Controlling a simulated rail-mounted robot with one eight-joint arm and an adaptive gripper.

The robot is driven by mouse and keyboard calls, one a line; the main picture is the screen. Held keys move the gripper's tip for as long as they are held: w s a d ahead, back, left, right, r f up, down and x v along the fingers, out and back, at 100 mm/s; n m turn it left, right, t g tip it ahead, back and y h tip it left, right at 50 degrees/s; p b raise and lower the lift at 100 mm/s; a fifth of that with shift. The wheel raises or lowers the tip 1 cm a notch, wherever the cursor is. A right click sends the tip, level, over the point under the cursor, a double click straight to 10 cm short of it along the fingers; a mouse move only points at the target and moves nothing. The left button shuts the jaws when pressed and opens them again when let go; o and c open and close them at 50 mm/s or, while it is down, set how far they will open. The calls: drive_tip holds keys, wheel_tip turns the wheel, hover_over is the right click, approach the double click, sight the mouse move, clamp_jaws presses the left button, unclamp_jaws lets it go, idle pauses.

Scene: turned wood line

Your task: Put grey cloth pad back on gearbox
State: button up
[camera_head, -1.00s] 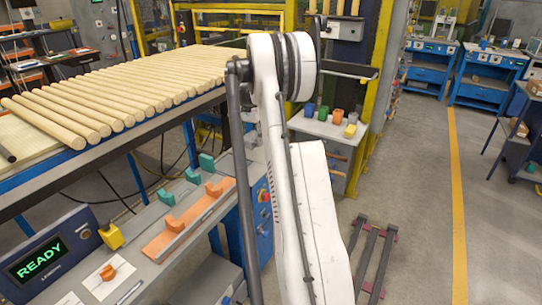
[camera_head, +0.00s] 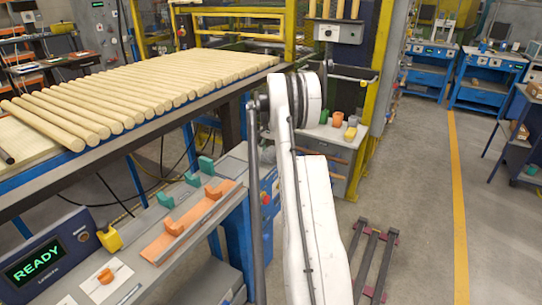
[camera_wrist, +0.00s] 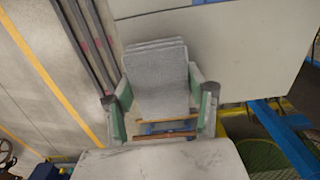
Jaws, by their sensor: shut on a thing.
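The grey cloth pad (camera_wrist: 157,82) shows in the wrist view as a layered, speckled grey slab. My gripper (camera_wrist: 162,108) has its green-lined fingers on either side of the pad and is shut on it. The pad extends beyond the fingertips, above a pale flat surface; I cannot tell whether it touches that surface. In the head view my white arm hides the gripper and the pad. I cannot make out the gearbox for certain in either view.
A white-topped table (camera_head: 318,137) with small coloured blocks stands behind my arm. A rack of wooden rods (camera_head: 150,90) and a bench with orange holders (camera_head: 190,222) are at left. Dark floor rails (camera_head: 372,262) lie at right; the floor beyond is clear.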

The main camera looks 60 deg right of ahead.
drive_tip(key=shift+f, duration=0.3)
drive_tip(key=o, duration=1.1)
wheel_tip(320, 180, up, 12)
drive_tip(key=p, duration=0.1)
drive_tip(key=shift+r, duration=0.25)
